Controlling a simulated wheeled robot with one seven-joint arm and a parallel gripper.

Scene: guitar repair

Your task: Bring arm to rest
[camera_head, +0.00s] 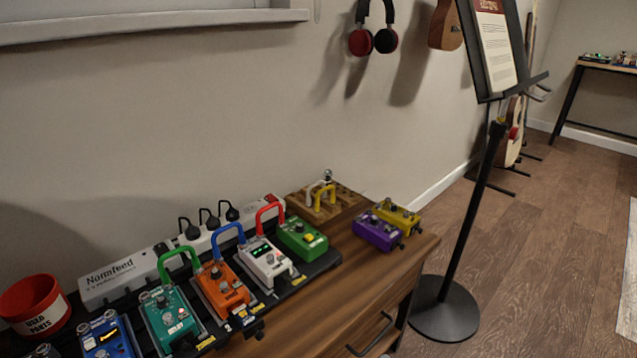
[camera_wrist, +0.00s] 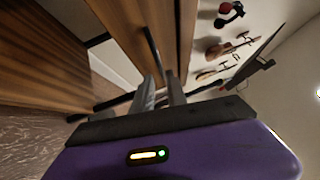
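My gripper (camera_wrist: 160,86) shows only in the wrist view. Its two grey fingers stand a little apart, with nothing seen between them. The purple housing (camera_wrist: 90,156) with a small lit indicator fills the bottom of that view and is part of my gripper. Beyond the fingers are the wooden bench and its dark handle bar (camera_wrist: 153,50). The head view shows no part of my arm.
A wooden bench (camera_head: 352,283) holds a pedalboard with several pedals, a white power strip (camera_head: 125,277), a red bucket (camera_head: 36,305), and loose purple (camera_head: 377,231) and yellow (camera_head: 398,216) pedals. A music stand (camera_head: 470,225) stands to the right.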

